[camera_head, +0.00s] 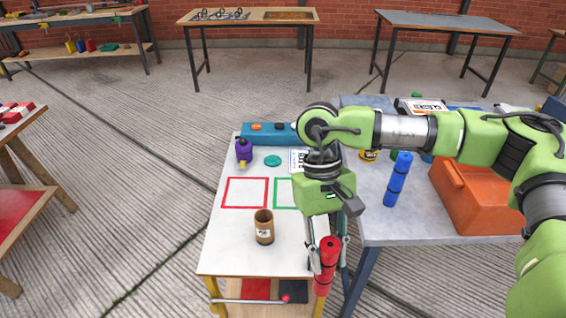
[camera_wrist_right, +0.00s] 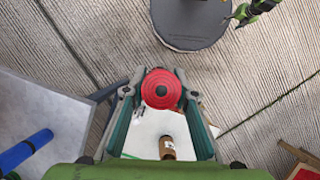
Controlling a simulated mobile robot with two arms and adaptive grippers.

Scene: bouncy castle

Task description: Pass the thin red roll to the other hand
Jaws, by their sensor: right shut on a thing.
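The thin red roll (camera_head: 327,263) is held upright, slightly tilted, in my right gripper (camera_head: 326,250) at the near right corner of the white-topped table (camera_head: 240,240). In the right wrist view its round red end (camera_wrist_right: 161,89) sits between the two fingers of my right gripper (camera_wrist_right: 160,100), which is shut on it. The roll is in the air beside the table edge.
A brown cardboard tube (camera_head: 264,227) stands on the white table, near red and green square outlines. A purple bottle (camera_head: 243,151) stands behind. A blue roll (camera_head: 398,179) and an orange box (camera_head: 475,195) are on the grey table (camera_head: 400,228) to the right.

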